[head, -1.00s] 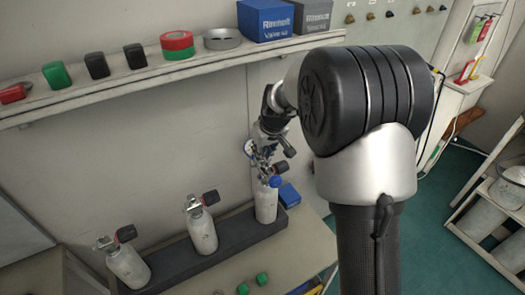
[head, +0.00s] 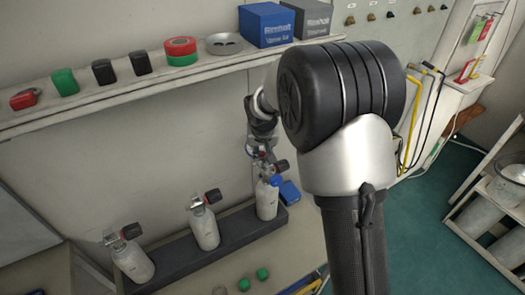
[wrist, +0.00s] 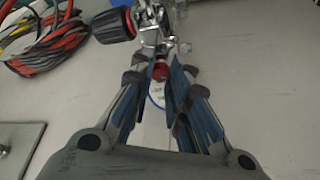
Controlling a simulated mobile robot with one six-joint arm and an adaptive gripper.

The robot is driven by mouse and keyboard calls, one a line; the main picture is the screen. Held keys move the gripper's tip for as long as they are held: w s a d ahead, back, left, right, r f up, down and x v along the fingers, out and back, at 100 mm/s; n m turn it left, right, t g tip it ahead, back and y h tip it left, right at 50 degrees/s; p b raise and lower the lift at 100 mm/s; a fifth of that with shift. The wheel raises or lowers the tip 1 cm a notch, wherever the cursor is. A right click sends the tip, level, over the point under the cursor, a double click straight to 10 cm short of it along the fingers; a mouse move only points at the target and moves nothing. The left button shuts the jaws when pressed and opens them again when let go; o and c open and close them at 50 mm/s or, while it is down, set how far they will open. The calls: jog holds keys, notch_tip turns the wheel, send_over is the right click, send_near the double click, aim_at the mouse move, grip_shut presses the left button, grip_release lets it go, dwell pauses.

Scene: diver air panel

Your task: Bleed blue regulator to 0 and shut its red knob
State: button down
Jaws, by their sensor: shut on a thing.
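The cylinder at the right end of the rack (head: 267,202) carries a valve with a blue part (head: 275,181) and a dark knob (head: 281,165). A blue-rimmed gauge (head: 249,149) shows partly behind my gripper. My gripper (head: 262,157) is at this valve, its fingers hard to make out in the head view. In the wrist view my gripper's blue-lined fingers (wrist: 167,75) close around a small red knob (wrist: 160,70). A blue-rimmed white dial (wrist: 156,92) lies behind them, partly hidden. A larger black knob with a red ring (wrist: 115,25) sticks out left of the metal valve body (wrist: 150,22). The dial reading is unreadable.
Two more cylinders stand to the left, one in the middle (head: 205,230) and one at the left (head: 132,260). A blue box (head: 290,191) sits beside the right cylinder. A shelf (head: 105,97) with coloured parts runs above. Coiled hoses (wrist: 50,35) show in the wrist view.

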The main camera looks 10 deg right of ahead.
jog(key=c, duration=1.5)
grip_release()
jog(key=v, duration=1.2)
jog(key=shift+w, duration=0.1)
